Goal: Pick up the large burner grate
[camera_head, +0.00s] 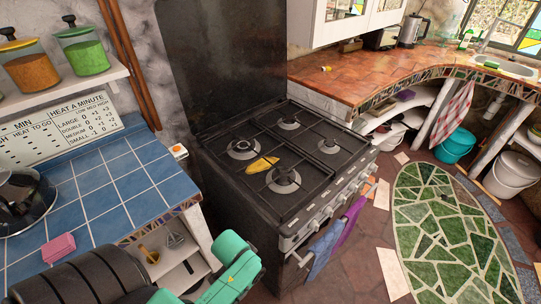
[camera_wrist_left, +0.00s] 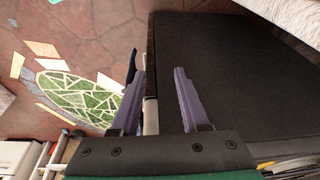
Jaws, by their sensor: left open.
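Dark burner grates lie flat on the black stove top, over several round burners. One grate (camera_head: 245,170) covers the left half and another (camera_head: 322,132) covers the right half; I cannot tell which is the large one. A yellow oblong item (camera_head: 262,164) lies on the left grate. My left arm, teal and black, comes in low at the left, beside the stove's near side; its fingertips are hidden in the head view. In the left wrist view my left gripper (camera_wrist_left: 157,85) is open, its two purple fingers apart, near the stove's dark side panel (camera_wrist_left: 235,75). No grate shows there.
The stove (camera_head: 245,205) has front knobs and hanging blue and purple cloths. A green mosaic (camera_head: 445,230) lies on open floor. A dark panel rises behind the stove.

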